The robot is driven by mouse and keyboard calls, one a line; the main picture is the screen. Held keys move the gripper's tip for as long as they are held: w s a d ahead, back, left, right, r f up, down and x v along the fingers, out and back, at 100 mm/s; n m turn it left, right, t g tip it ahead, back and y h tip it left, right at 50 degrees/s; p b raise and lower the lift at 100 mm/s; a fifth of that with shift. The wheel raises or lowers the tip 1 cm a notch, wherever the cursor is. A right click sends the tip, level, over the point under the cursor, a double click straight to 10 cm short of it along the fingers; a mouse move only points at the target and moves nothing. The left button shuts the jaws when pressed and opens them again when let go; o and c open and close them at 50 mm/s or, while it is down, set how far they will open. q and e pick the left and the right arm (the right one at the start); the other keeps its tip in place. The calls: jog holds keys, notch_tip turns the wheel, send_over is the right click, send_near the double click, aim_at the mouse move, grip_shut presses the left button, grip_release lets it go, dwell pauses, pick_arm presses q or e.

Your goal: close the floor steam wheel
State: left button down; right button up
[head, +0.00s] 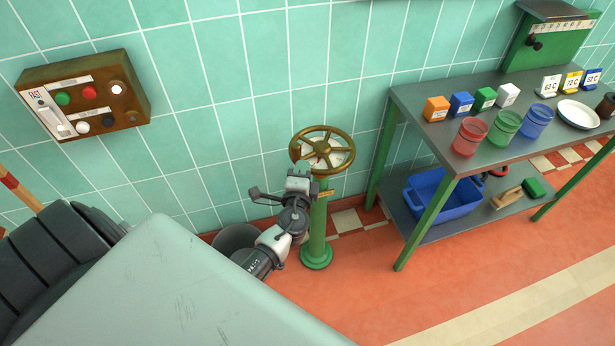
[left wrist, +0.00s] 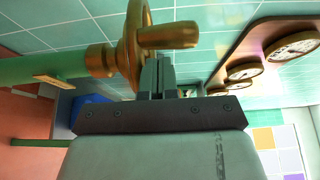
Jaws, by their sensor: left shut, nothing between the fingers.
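The floor steam wheel (head: 346,138) is a brass handwheel with spokes on top of a green floor post (head: 317,235). A pale dial with a little red shows between its spokes. My left gripper (head: 299,176) is at the near, lower-left side of the wheel. In the left wrist view its fingers (left wrist: 158,76) are shut with nothing between them, right beside the brass wheel rim (left wrist: 133,45) and below its knob (left wrist: 170,37). I cannot tell whether they touch. My right gripper is not in view.
A grey-topped table (head: 420,103) with green legs stands on the right, bearing colored blocks, cups and a plate. Its lower shelf holds a blue bin (head: 440,195). A brown control box (head: 125,92) is on the tiled wall. A grey bucket (head: 232,238) stands behind my arm.

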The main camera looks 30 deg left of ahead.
pick_arm(q)
jog(key=shift+w+a, duration=0.15)
jog(key=shift+a, duration=0.3)
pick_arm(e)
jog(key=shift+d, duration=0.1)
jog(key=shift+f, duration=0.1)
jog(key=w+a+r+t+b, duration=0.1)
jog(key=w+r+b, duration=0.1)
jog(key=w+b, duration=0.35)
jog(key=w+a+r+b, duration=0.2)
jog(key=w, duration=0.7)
pick_arm(q)
jog(key=w+a+m+h+b, duration=0.4)
jog(key=a+m+h, duration=0.4)
jog(key=h, duration=0.6)
jog(key=shift+w+a+m+h+b, duration=0.3)
jog(key=shift+w+m+b, duration=0.1)
jog(key=shift+m+b, duration=0.35)
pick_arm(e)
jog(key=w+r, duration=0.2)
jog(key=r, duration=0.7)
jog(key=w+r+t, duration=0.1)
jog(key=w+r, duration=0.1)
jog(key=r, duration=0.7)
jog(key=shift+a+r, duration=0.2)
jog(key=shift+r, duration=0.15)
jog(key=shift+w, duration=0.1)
